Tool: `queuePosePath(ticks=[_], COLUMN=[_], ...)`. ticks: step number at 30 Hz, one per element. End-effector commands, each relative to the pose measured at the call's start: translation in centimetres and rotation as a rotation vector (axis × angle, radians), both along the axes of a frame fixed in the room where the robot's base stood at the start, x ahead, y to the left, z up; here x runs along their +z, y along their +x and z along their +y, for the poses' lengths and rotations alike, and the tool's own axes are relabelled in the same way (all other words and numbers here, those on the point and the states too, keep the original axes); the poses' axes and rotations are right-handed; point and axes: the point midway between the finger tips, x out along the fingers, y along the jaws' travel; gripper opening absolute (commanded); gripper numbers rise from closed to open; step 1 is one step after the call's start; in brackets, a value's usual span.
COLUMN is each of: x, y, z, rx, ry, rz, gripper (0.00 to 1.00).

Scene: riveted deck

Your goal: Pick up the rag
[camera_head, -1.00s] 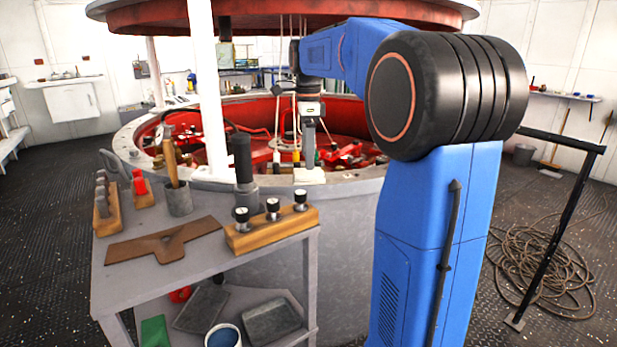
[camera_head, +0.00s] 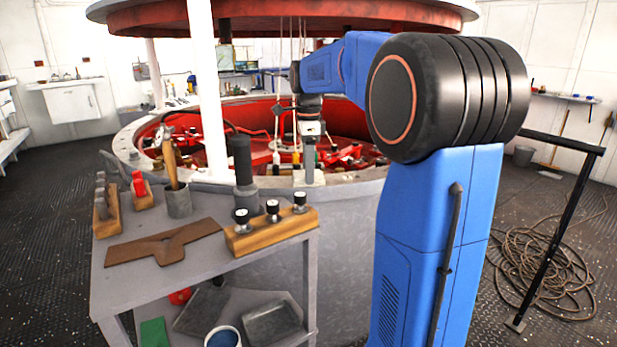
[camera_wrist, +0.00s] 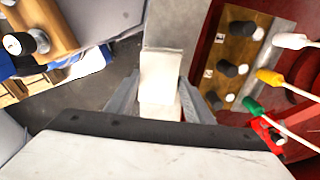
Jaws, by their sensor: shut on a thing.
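The rag (camera_wrist: 161,78) is a pale cream, folded cloth between my gripper's fingers in the wrist view. In the head view the rag (camera_head: 309,179) is a small whitish patch at the grey rim of the large round red-lined well. My gripper (camera_head: 308,170) points straight down there, its fingertips at the rag. In the wrist view my gripper (camera_wrist: 159,100) is shut on the rag, with one finger on each side. Part of the rag is hidden by the fingers. I cannot tell whether it still touches the rim.
The round well (camera_head: 345,192) has a thick grey rim and a white post (camera_head: 207,90) on it. A grey cart (camera_head: 190,262) at front left holds a wooden block with knobs (camera_head: 272,230), a brown leather piece (camera_head: 163,243) and a dark cylinder (camera_head: 242,160). Coiled rope (camera_head: 545,262) lies right.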

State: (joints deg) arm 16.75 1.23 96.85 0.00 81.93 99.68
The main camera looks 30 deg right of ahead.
Motion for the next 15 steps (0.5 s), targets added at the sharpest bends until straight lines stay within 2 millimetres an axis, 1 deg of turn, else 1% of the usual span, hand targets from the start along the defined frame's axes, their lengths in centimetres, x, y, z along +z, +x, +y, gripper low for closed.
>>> queuePosePath(ticks=[4, 7, 11, 15], x=[0.3, 1.2, 3.3, 5.9], y=[0.0, 0.1, 0.1, 0.1], z=[0.0, 0.0, 0.0, 0.0], rx=[0.0, 0.0, 0.0, 0.0], ry=[0.0, -0.001, 0.0, 0.0], rz=[-0.001, -0.003, -0.003, -0.003], gripper=[0.26, 0.26, 0.26, 0.26])
